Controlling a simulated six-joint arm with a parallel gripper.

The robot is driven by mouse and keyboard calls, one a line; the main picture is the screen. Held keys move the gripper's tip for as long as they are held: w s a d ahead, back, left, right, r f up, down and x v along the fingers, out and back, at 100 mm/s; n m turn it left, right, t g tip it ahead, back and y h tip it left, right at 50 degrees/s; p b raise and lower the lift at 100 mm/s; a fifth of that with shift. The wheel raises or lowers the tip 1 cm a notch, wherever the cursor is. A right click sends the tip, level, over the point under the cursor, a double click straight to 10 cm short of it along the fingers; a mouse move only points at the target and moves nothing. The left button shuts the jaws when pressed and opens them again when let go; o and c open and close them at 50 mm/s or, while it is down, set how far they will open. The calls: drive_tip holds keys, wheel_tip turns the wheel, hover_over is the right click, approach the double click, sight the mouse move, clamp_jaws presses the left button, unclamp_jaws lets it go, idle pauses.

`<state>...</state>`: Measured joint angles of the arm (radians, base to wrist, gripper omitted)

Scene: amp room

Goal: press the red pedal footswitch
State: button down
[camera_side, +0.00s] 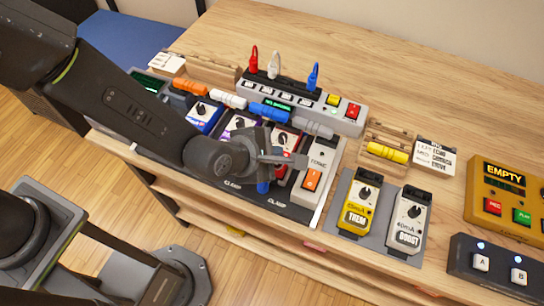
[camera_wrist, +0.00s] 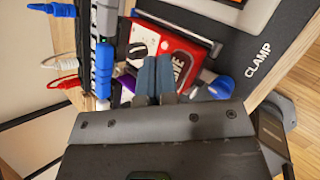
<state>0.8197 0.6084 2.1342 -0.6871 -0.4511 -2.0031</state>
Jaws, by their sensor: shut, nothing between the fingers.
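The red pedal (camera_side: 283,139) sits on the dark pedalboard, mostly behind my gripper in the side view. It also shows in the wrist view (camera_wrist: 184,45), with a dark label beside the fingers. My gripper (camera_side: 284,158) is over this pedal, with its fingers together and nothing held. In the wrist view the two blue-grey fingertips (camera_wrist: 155,60) lie side by side in front of the red pedal. I cannot make out its footswitch, which the fingers seem to hide. Whether the fingertips touch the pedal cannot be told.
A grey-white pedal with an orange switch (camera_side: 312,178) stands just right of my gripper. A blue pedal (camera_side: 204,115) is to the left. A power strip with coloured plugs (camera_side: 290,100) runs behind. Yellow (camera_side: 358,212) and white (camera_side: 408,222) pedals stand farther right.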

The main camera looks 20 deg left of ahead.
drive_tip(key=shift+r, duration=0.4)
drive_tip(key=shift+r, duration=2.55)
drive_tip(key=a+r+m+h, duration=0.1)
drive_tip(key=a+r+m, duration=0.65)
drive_tip(key=r, duration=0.25)
drive_tip(key=s+a+r+m+g+y, duration=0.1)
drive_tip(key=s+a+r+m, duration=0.1)
drive_tip(key=s+a+m, duration=0.2)
drive_tip(key=s+a+r+m+g+y, duration=0.1)
drive_tip(key=s+a+m, duration=0.4)
drive_tip(key=a, duration=0.6)
drive_tip(key=s+a+r+m+y, duration=0.2)
drive_tip(key=s+a+m, duration=0.3)
drive_tip(key=a, duration=0.3)
drive_tip(key=shift+s+a+r+m+g+y, duration=0.15)
drive_tip(key=shift+r+m+g+y, duration=0.2)
drive_tip(key=shift+r+g+y, duration=0.1)
